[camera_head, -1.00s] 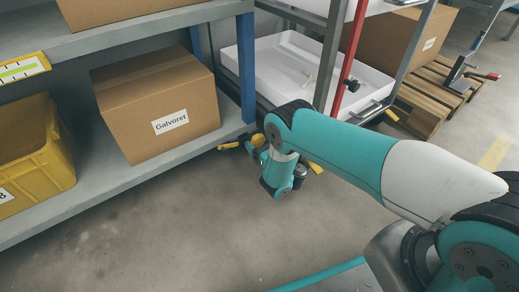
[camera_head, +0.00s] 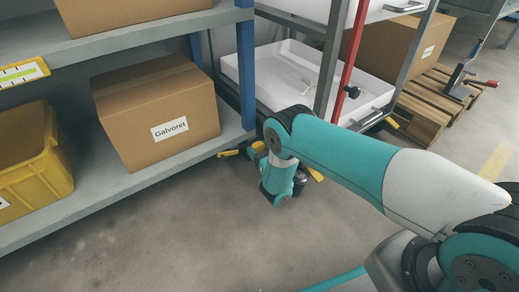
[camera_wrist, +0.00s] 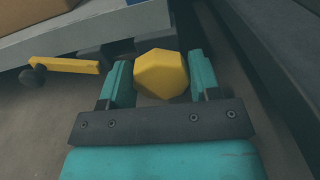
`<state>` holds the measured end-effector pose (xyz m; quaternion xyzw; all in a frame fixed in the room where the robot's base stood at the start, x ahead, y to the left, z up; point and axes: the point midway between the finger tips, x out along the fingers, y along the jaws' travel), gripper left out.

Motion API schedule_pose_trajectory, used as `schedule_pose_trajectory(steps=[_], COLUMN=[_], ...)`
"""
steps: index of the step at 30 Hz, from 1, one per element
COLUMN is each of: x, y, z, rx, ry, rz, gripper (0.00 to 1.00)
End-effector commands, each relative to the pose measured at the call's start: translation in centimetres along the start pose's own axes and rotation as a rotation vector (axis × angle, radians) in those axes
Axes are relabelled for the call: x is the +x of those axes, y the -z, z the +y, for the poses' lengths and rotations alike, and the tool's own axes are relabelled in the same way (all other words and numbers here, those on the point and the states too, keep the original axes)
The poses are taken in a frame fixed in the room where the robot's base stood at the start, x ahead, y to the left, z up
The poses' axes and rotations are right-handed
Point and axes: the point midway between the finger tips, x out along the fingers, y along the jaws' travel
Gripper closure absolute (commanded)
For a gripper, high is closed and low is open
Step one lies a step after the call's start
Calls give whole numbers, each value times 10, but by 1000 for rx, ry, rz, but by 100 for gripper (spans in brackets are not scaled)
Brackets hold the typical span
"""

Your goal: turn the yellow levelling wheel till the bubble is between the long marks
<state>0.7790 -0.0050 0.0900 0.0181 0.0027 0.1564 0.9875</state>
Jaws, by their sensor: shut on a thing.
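The yellow levelling wheel (camera_wrist: 161,74) is a many-sided knob low under the shelf, between the two teal fingers of my gripper (camera_wrist: 160,80) in the wrist view. The gripper is shut on it. In the head view the wheel (camera_head: 259,146) shows small by the foot of the blue shelf post, partly hidden by my wrist. The yellow spirit level (camera_head: 22,73) is at the left edge on the shelf front, with a pale green vial and dark marks. The bubble is too small to place against the marks.
A yellow lever (camera_wrist: 64,64) sticks out left of the wheel. The lower shelf holds a Galvoret carton (camera_head: 160,110) and a yellow bin (camera_head: 35,155). A rack with a white tray (camera_head: 290,70) and a red post stands to the right. The front floor is clear.

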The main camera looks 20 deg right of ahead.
Motion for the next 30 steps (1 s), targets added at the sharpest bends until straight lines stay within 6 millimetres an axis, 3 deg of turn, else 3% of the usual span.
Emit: schedule_pose_trajectory(steps=[21, 30], x=[0, 0], y=[2, 2], z=[-2, -3], rx=[470, 572], ry=[0, 0], rz=[0, 1], gripper=[67, 67])
